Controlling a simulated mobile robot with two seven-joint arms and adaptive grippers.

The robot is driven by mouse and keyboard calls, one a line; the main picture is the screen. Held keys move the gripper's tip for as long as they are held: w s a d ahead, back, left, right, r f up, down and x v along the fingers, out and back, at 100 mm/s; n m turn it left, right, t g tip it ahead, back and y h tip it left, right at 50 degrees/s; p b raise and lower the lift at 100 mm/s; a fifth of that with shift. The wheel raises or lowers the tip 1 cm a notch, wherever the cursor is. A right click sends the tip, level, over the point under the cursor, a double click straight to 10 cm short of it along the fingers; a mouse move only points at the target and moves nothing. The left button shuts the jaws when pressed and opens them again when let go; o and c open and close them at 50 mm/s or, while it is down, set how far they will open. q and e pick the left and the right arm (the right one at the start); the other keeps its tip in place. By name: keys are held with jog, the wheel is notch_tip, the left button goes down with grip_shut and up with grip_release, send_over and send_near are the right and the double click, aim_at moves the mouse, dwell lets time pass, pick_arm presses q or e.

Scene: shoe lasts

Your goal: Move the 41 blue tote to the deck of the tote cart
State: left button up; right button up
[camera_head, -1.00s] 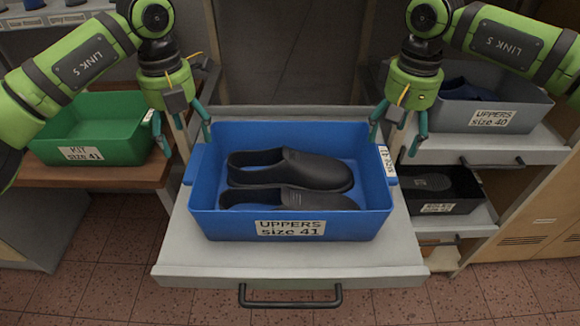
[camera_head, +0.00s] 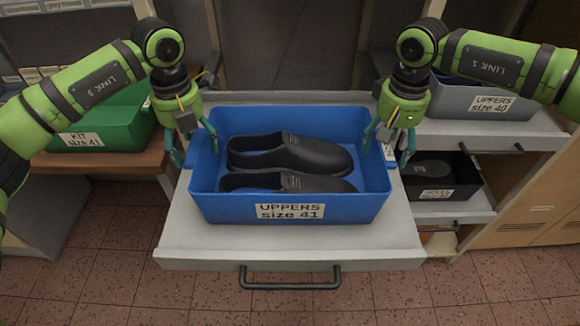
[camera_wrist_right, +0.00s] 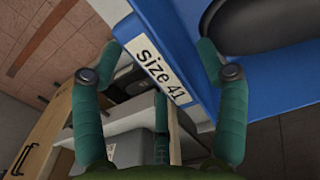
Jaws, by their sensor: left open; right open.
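The blue tote (camera_head: 215,207) labelled "UPPERS size 41" stands upright on a grey pulled-out shelf (camera_head: 190,245) and holds two dark shoe uppers (camera_head: 290,155). My left gripper (camera_head: 195,150) is open at the tote's left end wall, near the rim. My right gripper (camera_head: 385,145) is open at the right end wall. In the right wrist view the right gripper's fingers (camera_wrist_right: 165,75) spread on either side of the tote's end wall and its "size 41" label (camera_wrist_right: 160,68). I cannot tell whether any finger touches the wall. The tote cart is not clearly identifiable.
A green "KIT size 41" tote (camera_head: 105,125) stands on a brown surface at left. A grey "UPPERS size 40" tote (camera_head: 480,103) and a black tote (camera_head: 445,178) sit on shelves at right. A black handle (camera_head: 290,280) fronts the pulled-out shelf. Tiled floor lies in front.

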jog(key=shift+f, duration=0.1)
pick_arm(q)
grip_shut()
pick_arm(e)
grip_shut()
pick_arm(q)
jog(key=shift+r, duration=0.1)
